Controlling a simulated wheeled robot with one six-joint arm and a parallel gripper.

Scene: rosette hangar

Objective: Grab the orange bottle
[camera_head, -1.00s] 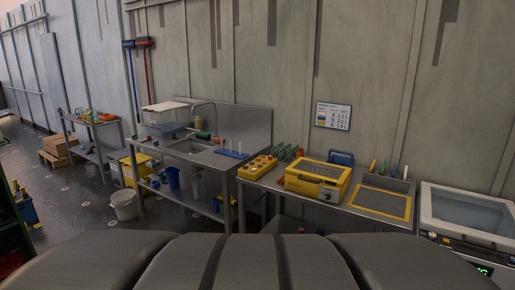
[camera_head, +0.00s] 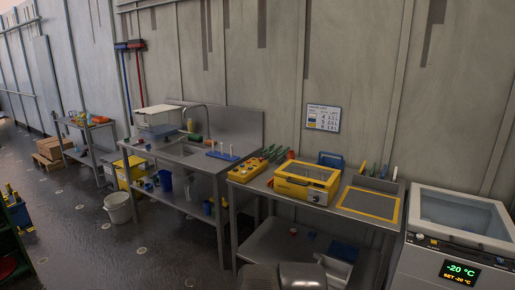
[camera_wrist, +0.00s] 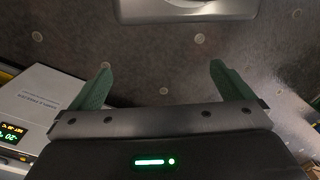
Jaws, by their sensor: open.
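I cannot make out an orange bottle for certain. Small orange items (camera_head: 98,119) lie on the cart at the far left in the head view, too small to identify. An olive-yellow bottle (camera_head: 190,126) stands by the sink. My gripper (camera_wrist: 160,82) shows in the wrist view with its two green fingers wide apart. Nothing is between them, and the dark floor lies beyond. The gripper is not seen in the head view.
A steel sink bench (camera_head: 215,167) stands at centre left. A workbench (camera_head: 258,188) right of it bears a yellow-framed box (camera_head: 306,182). A white freezer (camera_head: 440,262) stands at the right. A white bucket (camera_head: 118,208) stands on the floor. Open floor (camera_head: 90,250) lies at lower left.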

